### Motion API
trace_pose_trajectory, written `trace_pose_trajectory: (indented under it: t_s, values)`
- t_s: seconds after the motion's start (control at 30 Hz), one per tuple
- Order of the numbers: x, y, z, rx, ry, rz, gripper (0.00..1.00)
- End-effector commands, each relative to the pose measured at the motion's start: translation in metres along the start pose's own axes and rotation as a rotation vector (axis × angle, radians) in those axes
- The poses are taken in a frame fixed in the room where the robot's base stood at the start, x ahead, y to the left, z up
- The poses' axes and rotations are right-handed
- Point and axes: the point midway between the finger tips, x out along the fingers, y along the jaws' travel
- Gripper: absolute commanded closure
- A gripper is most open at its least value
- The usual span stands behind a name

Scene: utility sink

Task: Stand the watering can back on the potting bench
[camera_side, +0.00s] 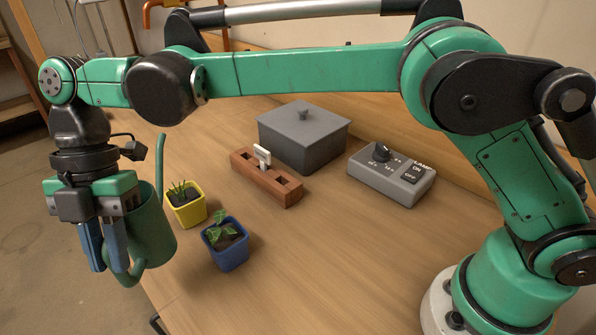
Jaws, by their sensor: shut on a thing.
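The green watering can (153,228) is at the left, at the left edge of the potting bench (310,255). Its thin spout points up and its curved handle hangs low near the fingers. My gripper (108,262) points down with its blue fingers shut on the can, seemingly at the handle. The fingers and the gripper body hide part of the can. I cannot tell whether the can's base touches the bench or hangs beside its edge.
A yellow pot (187,212) and a blue pot (227,254) with seedlings stand just right of the can. Behind are a brown wooden block (266,185), a grey lidded box (305,140) and a lamp control box (391,180). The bench's front middle is clear.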

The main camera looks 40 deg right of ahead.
Motion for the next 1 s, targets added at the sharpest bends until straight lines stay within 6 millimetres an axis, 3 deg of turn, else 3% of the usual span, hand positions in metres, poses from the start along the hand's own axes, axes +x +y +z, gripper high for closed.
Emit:
trace_pose_trajectory:
  t_s: [0.27,0.6,0.8,1.0]
  values:
    - [-0.032,-0.018,-0.02,0.129,-0.019,0.049,1.0]
    - [-0.087,-0.081,-0.06,0.463,-0.033,0.186,1.0]
    - [-0.101,-0.119,-0.074,0.63,-0.019,0.26,1.0]
    - [-0.105,-0.14,-0.079,0.727,-0.005,0.303,1.0]
